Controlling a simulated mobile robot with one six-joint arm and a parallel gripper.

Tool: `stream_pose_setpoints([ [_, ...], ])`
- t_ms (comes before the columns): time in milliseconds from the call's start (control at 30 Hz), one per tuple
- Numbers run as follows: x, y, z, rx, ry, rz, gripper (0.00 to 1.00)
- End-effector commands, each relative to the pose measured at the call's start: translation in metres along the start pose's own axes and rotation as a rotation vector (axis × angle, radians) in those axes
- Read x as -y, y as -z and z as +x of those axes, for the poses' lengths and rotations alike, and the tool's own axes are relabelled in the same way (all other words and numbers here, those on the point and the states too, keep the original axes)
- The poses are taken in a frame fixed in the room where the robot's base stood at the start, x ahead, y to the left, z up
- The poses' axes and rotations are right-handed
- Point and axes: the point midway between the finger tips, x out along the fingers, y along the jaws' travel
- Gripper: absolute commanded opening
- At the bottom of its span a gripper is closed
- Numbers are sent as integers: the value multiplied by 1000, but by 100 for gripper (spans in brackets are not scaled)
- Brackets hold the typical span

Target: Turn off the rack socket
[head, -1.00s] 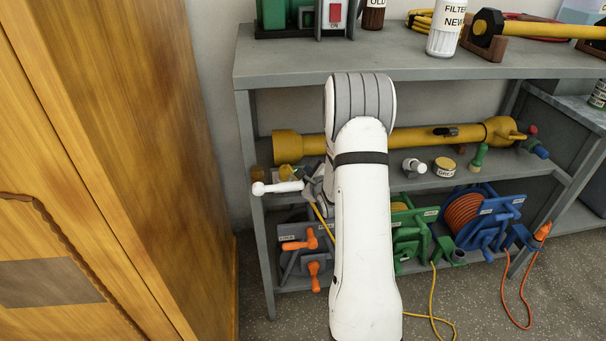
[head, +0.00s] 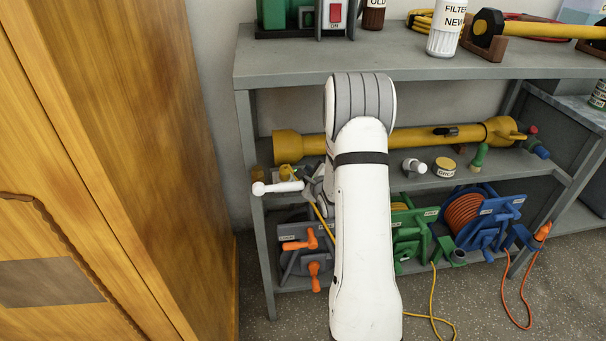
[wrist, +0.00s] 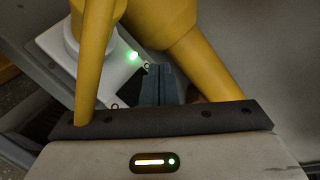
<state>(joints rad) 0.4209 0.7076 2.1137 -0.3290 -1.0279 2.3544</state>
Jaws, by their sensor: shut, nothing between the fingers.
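The rack socket (wrist: 118,75) shows in the wrist view as a tilted white plate with a small green light lit on it. I cannot tell whether the fingertips touch the socket.
The grey rack (head: 300,66) surrounds my arm. A long yellow cylinder (head: 410,137) lies on its middle shelf. A green reel (head: 405,232) and a blue reel (head: 480,222) stand below. A wooden cabinet (head: 150,130) is close on the left.

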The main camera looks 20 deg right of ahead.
Motion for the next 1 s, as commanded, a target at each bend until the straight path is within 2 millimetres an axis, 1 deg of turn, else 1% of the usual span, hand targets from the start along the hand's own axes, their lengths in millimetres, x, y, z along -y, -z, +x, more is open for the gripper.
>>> stream_pose_setpoints([
  [300,-5,6,3,0,0,0,0],
  [1000,-7,7,5,0,0,0,0],
])
